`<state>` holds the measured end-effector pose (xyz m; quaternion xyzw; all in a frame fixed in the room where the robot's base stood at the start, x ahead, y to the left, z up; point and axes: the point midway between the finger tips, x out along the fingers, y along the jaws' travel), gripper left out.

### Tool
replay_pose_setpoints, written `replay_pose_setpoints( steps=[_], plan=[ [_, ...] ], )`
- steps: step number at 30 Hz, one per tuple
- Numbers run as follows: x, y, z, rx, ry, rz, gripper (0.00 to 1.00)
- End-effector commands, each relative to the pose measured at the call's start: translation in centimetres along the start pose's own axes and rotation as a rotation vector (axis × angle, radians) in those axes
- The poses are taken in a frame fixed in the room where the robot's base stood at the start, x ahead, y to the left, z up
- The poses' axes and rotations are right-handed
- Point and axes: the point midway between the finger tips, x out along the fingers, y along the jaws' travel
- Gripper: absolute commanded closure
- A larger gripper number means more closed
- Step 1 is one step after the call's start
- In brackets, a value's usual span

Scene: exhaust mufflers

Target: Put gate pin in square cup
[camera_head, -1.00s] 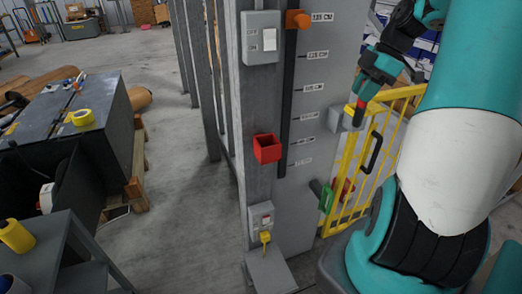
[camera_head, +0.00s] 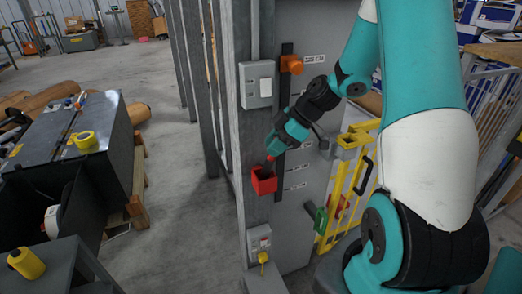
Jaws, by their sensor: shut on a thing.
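The square cup (camera_head: 264,183) is red and open at the top, fixed to the side of the grey post. My gripper (camera_head: 273,151) is just above and slightly right of the cup, pointing down and left. It is shut on the gate pin (camera_head: 270,158), of which only a small red end shows below the fingers. The rest of the pin is hidden by the gripper. The red end appears close above the cup's rim; whether it touches or overlaps the opening I cannot tell.
A yellow gate (camera_head: 345,195) with a black handle stands right of the post. A grey switch box (camera_head: 256,85) and an orange knob (camera_head: 291,64) are above the cup. A socket with a yellow plug (camera_head: 262,256) is below.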

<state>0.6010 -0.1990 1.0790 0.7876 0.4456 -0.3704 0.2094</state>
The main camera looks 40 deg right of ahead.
Motion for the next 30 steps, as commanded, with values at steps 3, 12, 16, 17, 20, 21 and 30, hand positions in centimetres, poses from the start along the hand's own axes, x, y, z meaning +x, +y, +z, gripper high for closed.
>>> replay_pose_setpoints(
  steps=[3, 12, 16, 17, 20, 21, 30],
  plan=[
    [1.3, 0.0, 0.6, 0.001, 0.001, -0.001, 1.00],
    [3.5, 0.0, 0.3, -0.011, -0.059, -0.004, 1.00],
    [4.0, 0.0, -0.8, -0.012, -0.212, -0.002, 1.00],
    [4.2, 0.0, -0.9, -0.010, -0.241, -0.003, 1.00],
    [4.6, 0.0, -1.0, -0.004, -0.310, 0.000, 1.00],
    [4.8, 0.0, -0.6, 0.001, -0.306, -0.001, 1.00],
    [5.3, 0.1, -0.1, -0.001, -0.301, 0.002, 1.00]
  ],
)
